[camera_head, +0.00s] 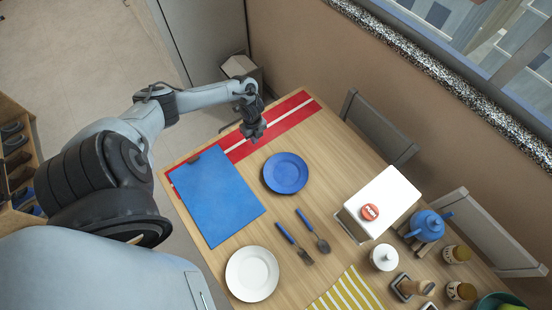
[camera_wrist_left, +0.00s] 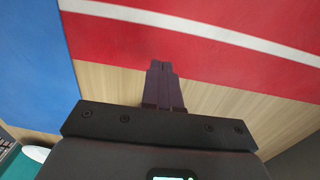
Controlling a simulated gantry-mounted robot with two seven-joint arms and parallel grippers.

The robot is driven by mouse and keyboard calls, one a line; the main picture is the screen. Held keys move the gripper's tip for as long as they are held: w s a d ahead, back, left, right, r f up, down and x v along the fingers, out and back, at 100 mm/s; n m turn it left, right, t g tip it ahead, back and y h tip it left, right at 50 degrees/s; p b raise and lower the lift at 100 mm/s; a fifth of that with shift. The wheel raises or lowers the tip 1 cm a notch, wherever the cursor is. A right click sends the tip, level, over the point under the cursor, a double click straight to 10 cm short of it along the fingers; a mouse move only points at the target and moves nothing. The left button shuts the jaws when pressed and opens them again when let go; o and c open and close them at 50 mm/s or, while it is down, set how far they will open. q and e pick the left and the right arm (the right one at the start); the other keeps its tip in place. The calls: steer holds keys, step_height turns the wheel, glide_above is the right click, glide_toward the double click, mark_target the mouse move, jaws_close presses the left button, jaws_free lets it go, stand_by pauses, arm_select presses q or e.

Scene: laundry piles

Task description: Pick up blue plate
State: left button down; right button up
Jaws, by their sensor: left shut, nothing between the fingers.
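The blue plate (camera_head: 286,173) lies flat on the wooden table in the head view, right of a blue placemat. My left gripper (camera_head: 253,137) is above the red cloth, up and to the left of the plate, and apart from it. In the left wrist view its fingers (camera_wrist_left: 162,68) are shut together with nothing between them, in front of the red cloth and bare wood. The blue plate cannot be made out in the wrist view. My right gripper is not in view.
A red cloth with a white stripe (camera_head: 294,118) lies along the table's far left end. The blue placemat (camera_head: 214,196), a fork (camera_head: 295,243), a spoon (camera_head: 313,231) and a white plate (camera_head: 252,274) lie nearby. A white box (camera_head: 382,198) and blue teapot (camera_head: 428,226) stand at right.

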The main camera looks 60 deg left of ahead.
mark_target(276, 160)
arm_select(q)
steer(key=shift+w+a, duration=0.4)
steer(key=shift+w, duration=0.4)
steer(key=shift+w+d+r+t, duration=0.1)
steer(key=shift+w+d+t, duration=0.05)
steer(key=shift+w+t, duration=0.15)
steer(key=d, duration=0.3)
steer(key=w+d+p, duration=0.1)
steer(key=d, duration=0.3)
steer(key=w+d+p, duration=0.1)
steer(key=d, duration=0.3)
steer(key=shift+d+r, duration=0.1)
steer(key=shift+d, duration=0.35)
steer(key=shift+f, duration=0.55)
steer(key=shift+a+f, duration=0.2)
steer(key=shift+f, duration=0.15)
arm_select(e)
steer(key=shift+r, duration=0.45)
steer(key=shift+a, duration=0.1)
